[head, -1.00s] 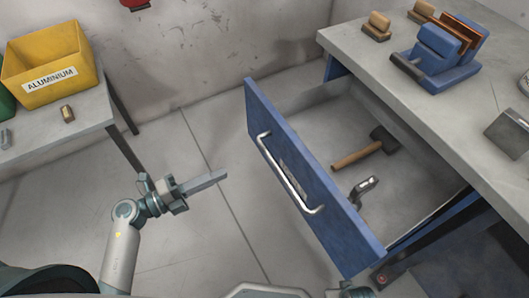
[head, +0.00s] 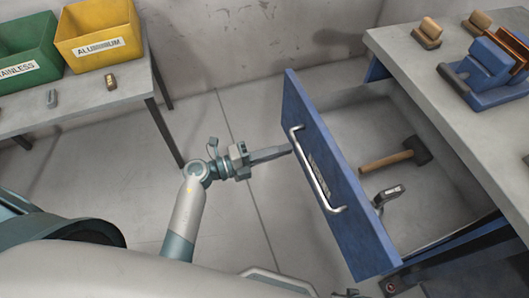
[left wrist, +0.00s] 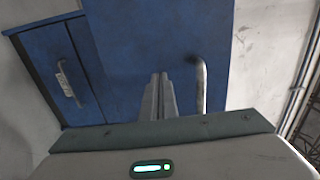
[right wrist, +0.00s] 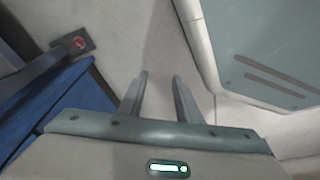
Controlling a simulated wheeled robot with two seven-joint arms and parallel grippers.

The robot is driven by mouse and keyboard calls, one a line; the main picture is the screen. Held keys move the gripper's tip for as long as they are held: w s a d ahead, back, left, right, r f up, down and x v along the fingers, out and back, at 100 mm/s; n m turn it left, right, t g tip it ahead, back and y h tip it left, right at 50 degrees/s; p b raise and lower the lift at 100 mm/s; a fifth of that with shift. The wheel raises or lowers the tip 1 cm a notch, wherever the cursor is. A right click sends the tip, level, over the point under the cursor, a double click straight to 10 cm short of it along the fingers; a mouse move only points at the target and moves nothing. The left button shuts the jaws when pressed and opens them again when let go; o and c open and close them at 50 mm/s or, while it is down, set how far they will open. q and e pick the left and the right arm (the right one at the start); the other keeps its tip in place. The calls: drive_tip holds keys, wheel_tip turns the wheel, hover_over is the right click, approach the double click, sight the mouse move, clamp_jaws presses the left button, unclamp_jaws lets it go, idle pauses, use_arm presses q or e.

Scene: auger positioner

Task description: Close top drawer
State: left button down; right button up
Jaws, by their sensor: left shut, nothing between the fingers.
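The top drawer (head: 345,205) stands pulled out from the workbench at the right in the head view. Its blue front carries a silver bar handle (head: 318,175), which also shows in the left wrist view (left wrist: 202,85). A hammer (head: 395,157) and a metal tool (head: 388,196) lie inside the drawer. My left gripper (head: 290,150) is shut and empty, its tips just in front of the drawer front near the handle's upper end. I cannot tell whether they touch. My right gripper (right wrist: 160,85) is open and empty above the floor in the right wrist view.
The workbench top (head: 440,95) holds a blue vise-like fixture (head: 490,70) and wooden-topped blocks. At the left, a table (head: 90,105) carries a green bin (head: 28,50) and a yellow bin (head: 98,35). Clear floor lies between the table and the drawer.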

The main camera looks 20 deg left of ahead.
sight(303, 144)
use_arm(q)
drive_tip(key=x, duration=0.3)
drive_tip(key=shift+d, duration=0.1)
drive_tip(key=shift+w, duration=0.1)
use_arm(e)
drive_tip(key=shift+w+f, duration=0.25)
drive_tip(key=shift+f, duration=0.05)
drive_tip(key=shift+s, duration=0.1)
